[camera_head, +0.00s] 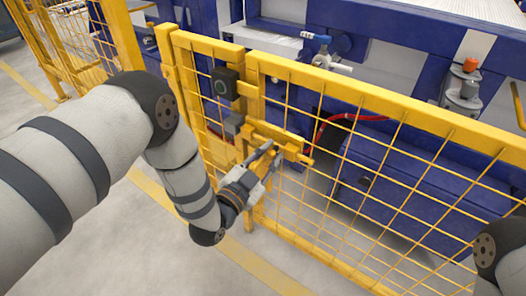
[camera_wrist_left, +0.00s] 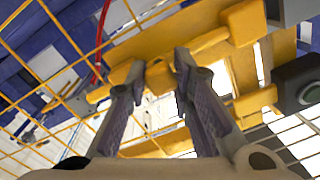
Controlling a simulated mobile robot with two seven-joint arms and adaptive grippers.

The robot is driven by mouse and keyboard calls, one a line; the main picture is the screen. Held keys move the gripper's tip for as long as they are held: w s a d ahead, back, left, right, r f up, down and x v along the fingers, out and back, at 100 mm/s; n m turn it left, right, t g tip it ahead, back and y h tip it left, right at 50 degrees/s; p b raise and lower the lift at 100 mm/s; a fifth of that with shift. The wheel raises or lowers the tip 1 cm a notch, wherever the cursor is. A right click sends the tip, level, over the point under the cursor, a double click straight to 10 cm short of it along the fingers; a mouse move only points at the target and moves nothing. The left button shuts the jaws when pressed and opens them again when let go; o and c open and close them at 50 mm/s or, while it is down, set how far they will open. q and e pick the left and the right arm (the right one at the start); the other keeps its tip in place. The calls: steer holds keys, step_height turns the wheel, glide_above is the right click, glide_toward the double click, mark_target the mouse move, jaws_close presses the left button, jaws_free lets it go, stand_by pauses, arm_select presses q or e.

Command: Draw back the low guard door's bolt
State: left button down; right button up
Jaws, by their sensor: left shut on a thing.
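The low guard door is a yellow frame with wire mesh (camera_head: 370,183), running across the middle of the head view. Its yellow bolt (camera_head: 290,139) sits on the frame near the latch post. In the left wrist view the bolt's bar (camera_wrist_left: 214,38) runs diagonally across the picture. My left gripper (camera_head: 273,154) is at the bolt on the near side of the door. In the left wrist view its two fingers (camera_wrist_left: 159,66) stand on either side of the bolt's yellow knob (camera_wrist_left: 160,77) and are shut on it. My right gripper is out of view.
A black switch box (camera_head: 224,84) is on the post above the bolt. Blue machinery (camera_head: 415,180) with a red hose (camera_head: 350,117) stands behind the mesh. Free floor (camera_head: 160,240) with a yellow line lies in front of the door.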

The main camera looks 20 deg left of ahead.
arm_select(q)
steer(key=shift+s+d, duration=0.1)
steer(key=shift+d, duration=0.15)
steer(key=c, duration=1.4)
jaws_free()
steer(key=shift+o, duration=0.2)
steer(key=v, duration=1.2)
